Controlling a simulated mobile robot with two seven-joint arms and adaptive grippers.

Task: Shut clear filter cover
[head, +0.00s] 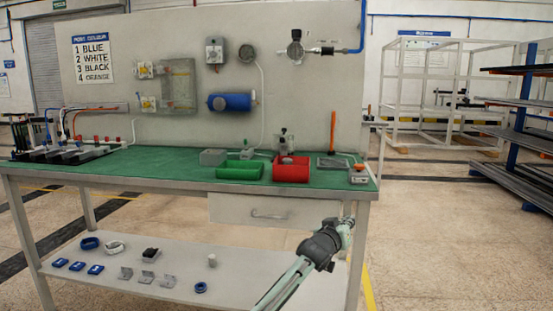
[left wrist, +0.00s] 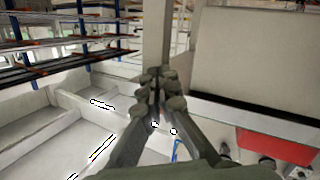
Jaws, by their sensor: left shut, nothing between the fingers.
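A clear, see-through panel (head: 178,86) that looks like the filter cover stands on the upright board in the head view. It is to the right of two small fittings with yellow parts, an upper one (head: 146,70) and a lower one (head: 148,103). It appears swung out to the side of them, though its hinge is too small to make out. My left gripper (head: 347,225) is low, in front of the bench's right end, far from the cover. In the left wrist view its fingers (left wrist: 158,74) are together and empty. My right gripper is in neither view.
The green-topped bench (head: 150,165) stands before the board, with a green holder (head: 240,170), a red holder (head: 291,168) and hoses on it. A blue cylinder (head: 230,102) is mounted right of the cover. A rack (head: 515,130) stands at right. Floor in front is open.

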